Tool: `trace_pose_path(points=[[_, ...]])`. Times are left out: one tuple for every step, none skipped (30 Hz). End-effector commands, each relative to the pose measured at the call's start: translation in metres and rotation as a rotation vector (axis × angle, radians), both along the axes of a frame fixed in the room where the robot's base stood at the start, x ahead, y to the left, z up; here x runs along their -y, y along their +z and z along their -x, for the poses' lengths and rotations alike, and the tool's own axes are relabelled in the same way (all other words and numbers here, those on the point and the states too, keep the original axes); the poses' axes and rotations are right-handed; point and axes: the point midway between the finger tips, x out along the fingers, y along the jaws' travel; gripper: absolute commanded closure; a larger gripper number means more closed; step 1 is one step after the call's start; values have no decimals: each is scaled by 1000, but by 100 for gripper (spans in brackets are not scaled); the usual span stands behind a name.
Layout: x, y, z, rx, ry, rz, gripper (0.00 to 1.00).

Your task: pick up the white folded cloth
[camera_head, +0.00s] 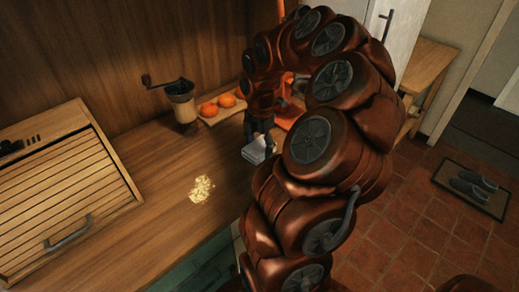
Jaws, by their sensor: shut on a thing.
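The white folded cloth (254,153) is a small pale bundle near the right end of the wooden counter. My gripper (262,141) is dark, points downward, and is shut on the cloth from above. The fingertips are small and partly hidden in shadow. I cannot tell whether the cloth touches the counter or is a little above it. My large red-brown arm hides what lies to the right of the cloth.
A wooden roll-top box (65,190) fills the counter's left. A hand grinder (181,100) and a board with oranges (227,101) stand at the back. A pale yellow crumbly patch (202,189) lies left of the cloth. The counter (150,215) around that patch is otherwise clear.

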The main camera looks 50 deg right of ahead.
Motion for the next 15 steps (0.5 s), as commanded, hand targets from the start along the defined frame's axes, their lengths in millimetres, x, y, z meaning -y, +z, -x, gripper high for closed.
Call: trace_pose_path(points=[[0,0,0,0,0,0,53],[0,0,0,0,0,0,56],[0,0,0,0,0,0,60],[0,0,0,0,0,0,64],[0,0,0,0,0,0,67],[0,0,0,0,0,0,67],[0,0,0,0,0,0,67],[0,0,0,0,0,0,67],[0,0,0,0,0,0,67],[0,0,0,0,0,0,67],[0,0,0,0,0,0,67],[0,0,0,0,0,0,67],[0,1,0,0,0,0,67],[0,2,0,1,0,0,67],[0,3,-1,2,0,1,67]])
